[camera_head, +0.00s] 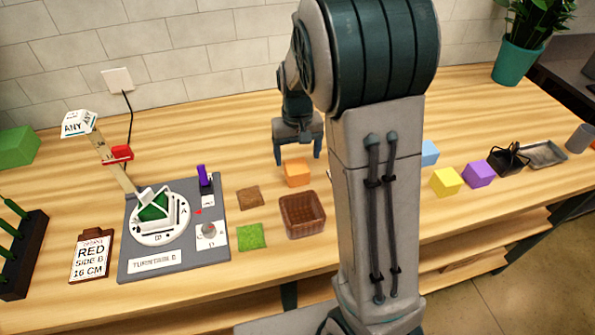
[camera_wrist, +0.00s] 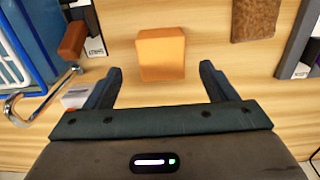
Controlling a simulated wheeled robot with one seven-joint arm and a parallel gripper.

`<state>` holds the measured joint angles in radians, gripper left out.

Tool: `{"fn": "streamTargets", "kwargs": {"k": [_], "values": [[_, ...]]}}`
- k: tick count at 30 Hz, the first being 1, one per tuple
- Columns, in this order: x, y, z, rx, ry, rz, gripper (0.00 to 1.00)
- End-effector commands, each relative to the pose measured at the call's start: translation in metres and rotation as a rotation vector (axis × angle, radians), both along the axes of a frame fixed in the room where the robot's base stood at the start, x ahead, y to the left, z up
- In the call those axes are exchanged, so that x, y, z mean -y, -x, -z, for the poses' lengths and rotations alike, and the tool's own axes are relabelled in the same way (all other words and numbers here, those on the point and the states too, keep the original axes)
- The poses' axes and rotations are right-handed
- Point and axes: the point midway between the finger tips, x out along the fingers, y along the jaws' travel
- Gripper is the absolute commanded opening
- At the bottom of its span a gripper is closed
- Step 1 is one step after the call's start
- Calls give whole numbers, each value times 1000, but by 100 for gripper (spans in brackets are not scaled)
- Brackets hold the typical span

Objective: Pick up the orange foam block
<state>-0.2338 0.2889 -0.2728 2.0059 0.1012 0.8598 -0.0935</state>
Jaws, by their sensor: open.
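The orange foam block (camera_head: 297,172) stands on the wooden table, behind the brown basket. In the wrist view the orange foam block (camera_wrist: 161,54) shows at the upper middle, just beyond the fingertips and roughly centred between them. My gripper (camera_head: 298,156) is above the block in the head view, with its fingers spread to either side. In the wrist view my gripper (camera_wrist: 160,72) is open with nothing between its jaws. I cannot tell the exact height gap between the fingertips and the block.
A brown basket (camera_head: 302,216), a brown square (camera_head: 249,197) and a green square (camera_head: 251,237) lie nearby. The grey turntable board (camera_head: 150,268) is at left. Yellow (camera_head: 445,182) and purple (camera_head: 478,174) blocks are at right. My arm hides part of the table.

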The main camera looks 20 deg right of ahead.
Motion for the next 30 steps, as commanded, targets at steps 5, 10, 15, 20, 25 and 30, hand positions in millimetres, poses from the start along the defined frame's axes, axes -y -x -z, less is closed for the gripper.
{"fn": "streamTargets", "kwargs": {"k": [5,10,15,20,25,30], "values": [[-1,1,19,-5,1,-1,78],[-2,1,43,-4,1,-1,78],[-2,0,52,-1,0,0,78],[-2,0,52,0,0,0,78],[-2,0,51,0,0,-1,36],[-2,0,51,0,0,-1,28]]}}
